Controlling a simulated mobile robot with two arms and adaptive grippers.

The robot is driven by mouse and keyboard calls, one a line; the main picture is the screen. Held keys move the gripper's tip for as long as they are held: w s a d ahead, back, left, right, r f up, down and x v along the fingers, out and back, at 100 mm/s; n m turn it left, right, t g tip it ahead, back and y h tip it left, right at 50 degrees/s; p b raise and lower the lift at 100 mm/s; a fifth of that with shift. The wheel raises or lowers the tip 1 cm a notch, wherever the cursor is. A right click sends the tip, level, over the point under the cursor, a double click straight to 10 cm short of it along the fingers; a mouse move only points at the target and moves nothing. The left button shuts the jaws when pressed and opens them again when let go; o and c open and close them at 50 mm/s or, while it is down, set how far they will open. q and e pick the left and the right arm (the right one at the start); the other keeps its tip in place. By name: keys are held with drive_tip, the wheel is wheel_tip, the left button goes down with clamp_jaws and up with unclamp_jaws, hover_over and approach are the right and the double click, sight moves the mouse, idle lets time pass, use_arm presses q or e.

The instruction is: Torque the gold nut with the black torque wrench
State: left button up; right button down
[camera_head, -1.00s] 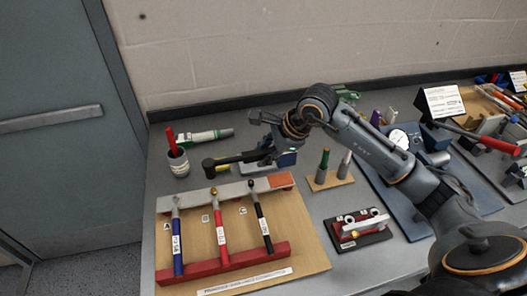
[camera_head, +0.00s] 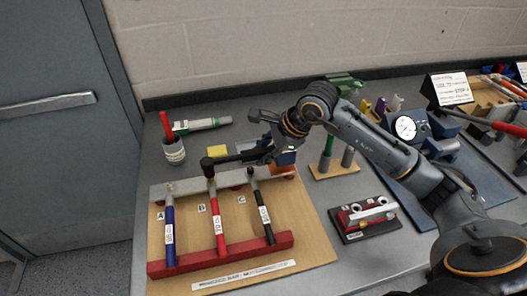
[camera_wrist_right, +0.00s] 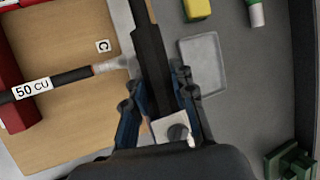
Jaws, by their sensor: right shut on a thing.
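My right gripper (camera_head: 275,148) is shut on the black torque wrench (camera_head: 232,158), held roughly level above the back of the wooden board. The wrench's head points left, near the upper end of the red cable B (camera_head: 218,228). I cannot tell whether it touches anything. In the right wrist view, the black wrench (camera_wrist_right: 150,50) runs up between the fingers (camera_wrist_right: 160,105). The blue cable A (camera_head: 170,235) and black cable C (camera_head: 263,218) lie beside the red one. Small fasteners sit at the cable ends; I cannot clearly make out the gold nut. My left gripper is out of view.
The red rail (camera_head: 220,256) crosses the board's front. A post stand (camera_head: 333,168) and a red-black fixture (camera_head: 364,217) are to the right.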

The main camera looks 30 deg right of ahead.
drive_tip(key=shift+r, duration=0.1)
idle(0.3)
idle(0.5)
drive_tip(key=shift+f+b, duration=0.85)
drive_tip(key=shift+b, duration=0.3)
drive_tip(key=shift+s+a+m+t+h+b, duration=0.15)
drive_tip(key=shift+s+a+m+h+b, duration=0.05)
drive_tip(key=shift+s+m, duration=0.3)
drive_tip(key=shift+s+a+m+t+h+b, duration=0.2)
drive_tip(key=shift+s+m, duration=0.2)
drive_tip(key=shift+s, duration=0.2)
drive_tip(key=shift+s, duration=0.1)
drive_tip(key=shift+s+a+m+h+b, duration=0.2)
drive_tip(key=shift+s+a+m+h, duration=0.1)
drive_tip(key=shift+s+m, duration=0.2)
drive_tip(key=shift+s+a+m+h+b, duration=0.2)
drive_tip(key=shift+s+m+h, duration=0.1)
drive_tip(key=shift+s+m, duration=0.2)
